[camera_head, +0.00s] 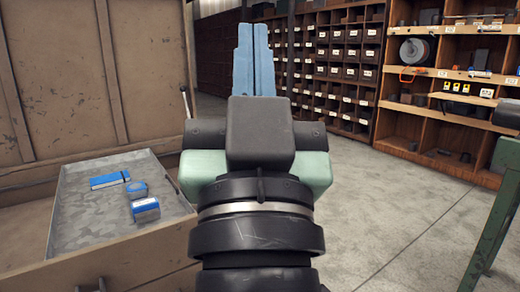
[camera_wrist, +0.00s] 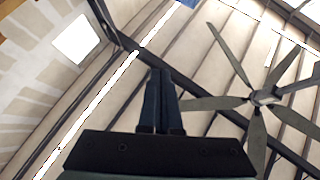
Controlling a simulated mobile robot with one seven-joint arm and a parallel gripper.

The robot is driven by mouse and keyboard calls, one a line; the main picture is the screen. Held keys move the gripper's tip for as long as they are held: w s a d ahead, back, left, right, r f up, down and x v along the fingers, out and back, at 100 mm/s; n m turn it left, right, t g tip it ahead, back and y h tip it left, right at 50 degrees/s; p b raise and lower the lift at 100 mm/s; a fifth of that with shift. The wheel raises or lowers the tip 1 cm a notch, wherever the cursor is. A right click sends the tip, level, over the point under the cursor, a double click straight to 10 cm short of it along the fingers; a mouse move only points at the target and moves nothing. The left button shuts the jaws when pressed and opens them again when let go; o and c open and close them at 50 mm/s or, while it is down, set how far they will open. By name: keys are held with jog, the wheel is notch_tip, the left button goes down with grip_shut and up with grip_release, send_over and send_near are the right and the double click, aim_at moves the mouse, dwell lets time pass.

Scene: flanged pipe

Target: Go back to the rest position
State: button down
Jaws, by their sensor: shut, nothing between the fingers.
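My gripper (camera_head: 254,62) is raised in the middle of the head view, its blue fingers pointing up and closed together with nothing between them. In the wrist view the fingers (camera_wrist: 161,100) also show side by side, seen against the ceiling. My arm's wrist fills the lower middle of the head view and hides what lies behind it. No flanged pipe can be made out clearly.
An open drawer (camera_head: 75,228) at left holds a blue flat box (camera_head: 109,181), a round blue-topped tin (camera_head: 137,190) and a blue-and-white box (camera_head: 145,209). Shelves (camera_head: 440,125) stand behind at right. A green stand (camera_head: 490,210) is at the right edge. Floor (camera_head: 385,210) between is clear.

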jog(key=s+r+t+h+p, duration=0.1)
jog(key=s+r, duration=0.3)
jog(key=s, duration=0.1)
notch_tip(320, 180, up, 36)
jog(key=w+p, duration=0.1)
jog(key=p, duration=3.5)
jog(key=shift+d+f, duration=0.15)
jog(key=shift+d, duration=0.1)
